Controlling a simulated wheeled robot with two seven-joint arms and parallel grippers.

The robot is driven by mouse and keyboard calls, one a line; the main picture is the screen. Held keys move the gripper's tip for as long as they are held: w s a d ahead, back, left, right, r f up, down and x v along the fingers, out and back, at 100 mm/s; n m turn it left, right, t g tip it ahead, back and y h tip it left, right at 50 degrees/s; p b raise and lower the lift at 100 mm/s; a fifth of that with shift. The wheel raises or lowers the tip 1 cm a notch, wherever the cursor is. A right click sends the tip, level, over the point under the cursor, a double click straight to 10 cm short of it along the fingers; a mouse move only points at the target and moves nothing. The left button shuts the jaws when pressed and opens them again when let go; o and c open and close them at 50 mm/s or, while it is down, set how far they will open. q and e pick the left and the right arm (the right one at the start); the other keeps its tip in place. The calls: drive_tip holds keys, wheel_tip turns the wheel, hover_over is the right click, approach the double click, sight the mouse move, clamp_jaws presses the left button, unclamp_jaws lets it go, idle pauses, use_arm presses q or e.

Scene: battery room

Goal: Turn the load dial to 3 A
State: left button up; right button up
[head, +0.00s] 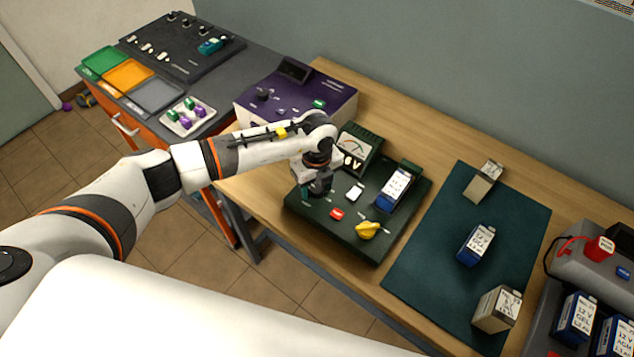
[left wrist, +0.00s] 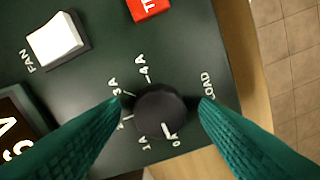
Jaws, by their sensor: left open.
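The green tester (head: 325,228) stands on the wooden bench. Its round black load dial (left wrist: 160,108) shows in the left wrist view, with 0, 1A, 3A and 4A marks around it and the word LOAD beside it. A white mark on the dial's edge appears to face the 0; the 2 mark is partly hidden by a finger. My left gripper (head: 316,192) is over the tester's left corner and hides the dial in the head view. Its teal fingers (left wrist: 159,102) are open, one on each side of the dial; I cannot tell whether they touch it. My right gripper is not in view.
The tester also carries a white FAN switch (left wrist: 55,39), a red switch (head: 337,214), a yellow part (head: 368,230), a meter (head: 353,147) and a blue battery (head: 394,189). A purple unit (head: 335,105) stands close behind my wrist. Several batteries stand on the green mat (head: 440,255).

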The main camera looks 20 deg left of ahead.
use_arm(q)
drive_tip(key=c, duration=1)
